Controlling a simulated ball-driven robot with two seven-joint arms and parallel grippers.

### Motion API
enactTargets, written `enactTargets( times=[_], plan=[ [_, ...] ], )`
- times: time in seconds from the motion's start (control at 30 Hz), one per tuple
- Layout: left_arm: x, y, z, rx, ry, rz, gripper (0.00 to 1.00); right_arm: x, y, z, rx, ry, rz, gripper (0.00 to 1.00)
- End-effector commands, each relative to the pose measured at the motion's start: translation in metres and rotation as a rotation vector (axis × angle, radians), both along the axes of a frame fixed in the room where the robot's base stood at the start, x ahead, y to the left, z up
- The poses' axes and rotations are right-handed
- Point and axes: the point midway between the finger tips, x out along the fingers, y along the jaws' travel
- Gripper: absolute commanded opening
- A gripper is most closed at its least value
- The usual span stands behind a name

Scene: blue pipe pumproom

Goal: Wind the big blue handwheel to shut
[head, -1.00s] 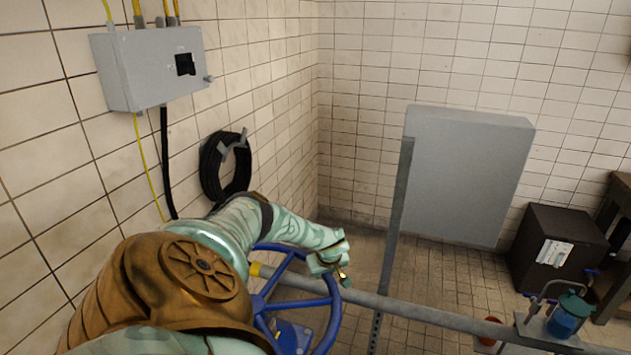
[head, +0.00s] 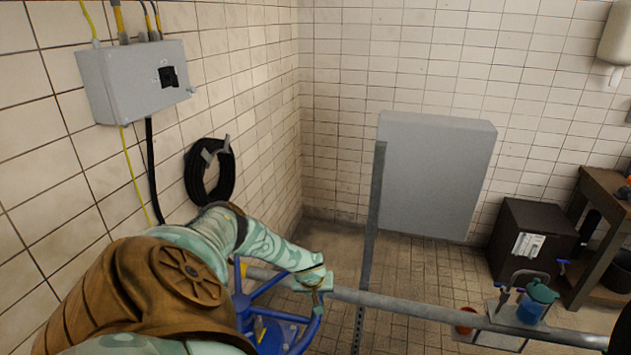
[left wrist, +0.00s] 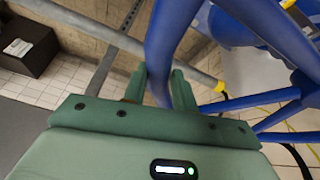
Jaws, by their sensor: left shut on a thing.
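The big blue handwheel (head: 275,312) is at the lower middle of the head view, partly hidden behind my left arm. My left gripper (head: 318,284) is at the right side of its rim. In the left wrist view the handwheel's rim (left wrist: 160,60) runs between the two green fingers of my left gripper (left wrist: 160,90), which are shut on it. Blue spokes (left wrist: 265,105) and the hub side show at the right of that view. My right gripper is not in view.
A grey pipe (head: 420,309) runs rightward from behind the wheel, past an upright metal post (head: 370,220).

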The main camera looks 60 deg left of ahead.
Motion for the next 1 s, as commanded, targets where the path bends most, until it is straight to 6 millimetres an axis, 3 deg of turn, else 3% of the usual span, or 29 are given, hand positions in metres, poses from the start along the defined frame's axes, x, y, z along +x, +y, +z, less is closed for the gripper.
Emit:
enactTargets(
  times=[0.03,0.2,0.23,0.3,0.67,0.77,1.0],
  plan=[
    [-0.001,-0.008,-0.005,-0.011,0.008,-0.012,0.00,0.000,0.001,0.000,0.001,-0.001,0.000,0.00],
    [-0.002,-0.009,-0.006,-0.013,0.010,-0.013,0.00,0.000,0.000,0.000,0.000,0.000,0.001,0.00],
    [-0.002,-0.009,-0.006,-0.013,0.010,-0.013,0.30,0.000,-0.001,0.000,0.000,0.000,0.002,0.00],
    [-0.002,-0.009,-0.006,-0.012,0.010,-0.011,0.49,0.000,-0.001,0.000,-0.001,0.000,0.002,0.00],
    [-0.002,-0.006,0.001,-0.006,0.006,-0.007,0.49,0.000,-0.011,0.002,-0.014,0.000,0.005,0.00],
    [-0.005,-0.008,0.013,-0.006,0.006,-0.007,0.49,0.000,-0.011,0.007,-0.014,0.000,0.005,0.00],
    [-0.020,-0.024,0.065,-0.006,0.004,-0.007,0.49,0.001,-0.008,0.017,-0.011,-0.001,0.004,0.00]
  ],
)
